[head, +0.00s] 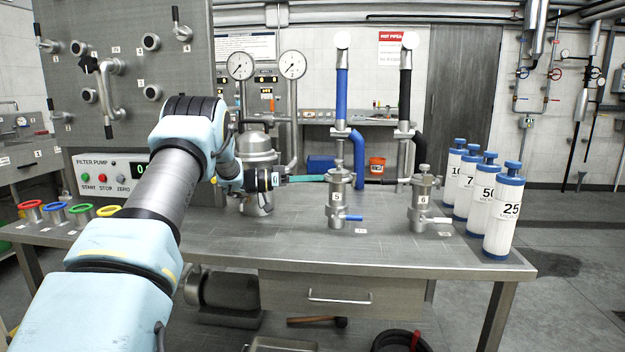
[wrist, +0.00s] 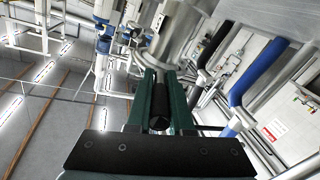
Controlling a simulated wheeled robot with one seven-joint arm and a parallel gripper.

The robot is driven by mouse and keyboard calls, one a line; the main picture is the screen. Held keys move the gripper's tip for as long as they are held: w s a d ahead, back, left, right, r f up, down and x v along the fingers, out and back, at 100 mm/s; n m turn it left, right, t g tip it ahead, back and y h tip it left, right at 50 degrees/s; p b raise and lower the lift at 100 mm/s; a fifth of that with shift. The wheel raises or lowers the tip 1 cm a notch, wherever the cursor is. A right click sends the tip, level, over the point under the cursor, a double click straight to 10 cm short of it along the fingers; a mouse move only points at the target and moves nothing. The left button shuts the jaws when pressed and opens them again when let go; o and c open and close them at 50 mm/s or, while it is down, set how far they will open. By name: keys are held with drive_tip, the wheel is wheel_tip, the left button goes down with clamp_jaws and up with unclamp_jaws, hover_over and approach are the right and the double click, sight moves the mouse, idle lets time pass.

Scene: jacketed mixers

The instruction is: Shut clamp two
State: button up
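My gripper (head: 305,179) reaches in from the left at bench height, its teal fingers pointing right, near a steel filter vessel (head: 257,150). My gripper also shows in the wrist view (wrist: 161,92), with its green fingers apart on either side of a black cylindrical handle (wrist: 159,108). The handle points back toward the camera and lies in front of a steel cylinder (wrist: 180,35). I cannot tell whether the fingers press on it. No label for clamp two is readable, so I cannot confirm that this handle belongs to it.
Steel housings marked 5 (head: 338,205) and 6 (head: 421,205) stand on the bench (head: 400,255), with a blue pipe (head: 341,95) and a black pipe (head: 405,95) above. Several white filter cartridges (head: 504,215) line the right end. Two gauges (head: 292,65) stand behind the vessel.

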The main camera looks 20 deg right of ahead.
drive_tip(key=o, duration=0.4)
drive_tip(key=shift+w+d, duration=0.1)
drive_tip(key=shift+o, duration=0.2)
drive_tip(key=w+a+b, duration=0.1)
drive_tip(key=w+a, duration=0.1)
drive_tip(key=a, duration=0.8)
drive_tip(key=shift+a+b, duration=0.3)
drive_tip(key=shift+b, duration=0.1)
